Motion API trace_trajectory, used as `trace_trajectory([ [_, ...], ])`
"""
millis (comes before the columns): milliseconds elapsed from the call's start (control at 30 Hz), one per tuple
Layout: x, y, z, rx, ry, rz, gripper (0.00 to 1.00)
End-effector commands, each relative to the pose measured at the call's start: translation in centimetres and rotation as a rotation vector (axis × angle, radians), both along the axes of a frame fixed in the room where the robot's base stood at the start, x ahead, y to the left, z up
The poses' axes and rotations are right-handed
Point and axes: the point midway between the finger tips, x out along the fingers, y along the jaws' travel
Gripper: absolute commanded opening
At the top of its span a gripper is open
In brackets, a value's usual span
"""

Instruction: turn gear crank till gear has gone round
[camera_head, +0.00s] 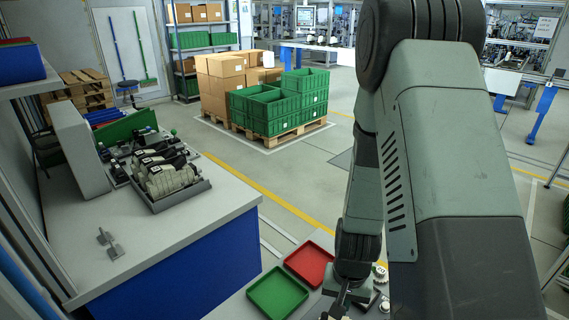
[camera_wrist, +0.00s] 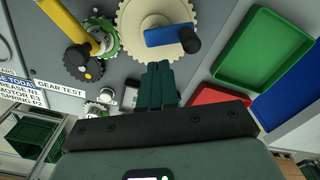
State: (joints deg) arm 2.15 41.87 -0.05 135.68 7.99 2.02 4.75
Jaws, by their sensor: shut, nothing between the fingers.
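In the wrist view a large beige gear (camera_wrist: 140,15) with a blue crank arm (camera_wrist: 165,36) lies at the top centre. A black knob (camera_wrist: 189,40) stands at the right end of the crank arm. My gripper (camera_wrist: 158,68) is shut and empty. Its dark green fingertips appear just below the gear's near rim, left of and below the knob; I cannot tell whether they touch the gear. In the head view my gripper (camera_head: 338,306) is at the bottom edge, mostly hidden by my arm, and the crank does not show clearly there.
Left of the gear are a green gear (camera_wrist: 104,38), a black gear (camera_wrist: 82,58) and a yellow bar (camera_wrist: 78,18). A green tray (camera_wrist: 270,35) and a red tray (camera_wrist: 212,94) lie to the right. A "GEAR TEST" sign (camera_wrist: 55,86) is at the left.

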Motion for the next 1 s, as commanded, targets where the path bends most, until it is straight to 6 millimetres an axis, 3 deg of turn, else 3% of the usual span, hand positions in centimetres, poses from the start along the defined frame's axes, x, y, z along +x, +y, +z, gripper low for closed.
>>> trace_trajectory([
  [400, 0.0, -0.1, 0.3, -0.001, -0.002, 0.001, 0.00],
  [800, 0.1, -0.1, 5.0, 0.000, -0.005, 0.001, 0.00],
  [1000, 0.0, -0.1, 6.1, 0.000, -0.001, 0.000, 0.00],
])
